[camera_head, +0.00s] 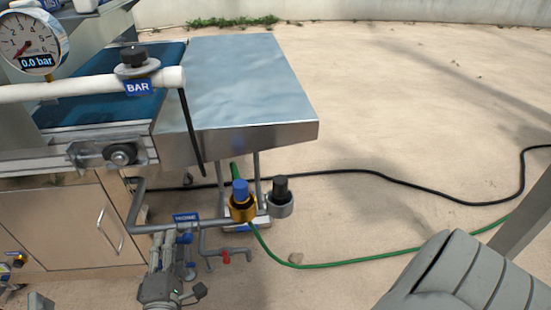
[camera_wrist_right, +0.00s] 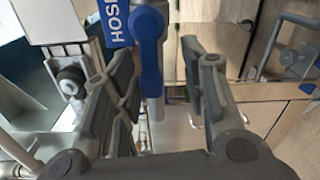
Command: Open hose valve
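A blue lever handle (camera_wrist_right: 150,50) with a blue label (camera_wrist_right: 115,22) reading "HOSE" stands in the right wrist view. My right gripper (camera_head: 170,248) is low at the pipework in the head view, below a small blue label (camera_head: 185,217) whose text is hard to read. In the wrist view its fingers are apart, one on each side of the lever, with gaps visible and no clear contact. A blue piece beside the fingers in the head view is partly hidden by them. My left gripper is not in view.
A brass fitting (camera_head: 242,208) with a blue top and a grey fitting (camera_head: 280,203) stand right of the gripper. A green hose (camera_head: 345,262) and black hose (camera_head: 420,186) cross the floor. A red-handled tap (camera_head: 226,257) is close by. The metal table (camera_head: 250,80) overhangs; a gauge (camera_head: 30,42) reads 0.0 bar.

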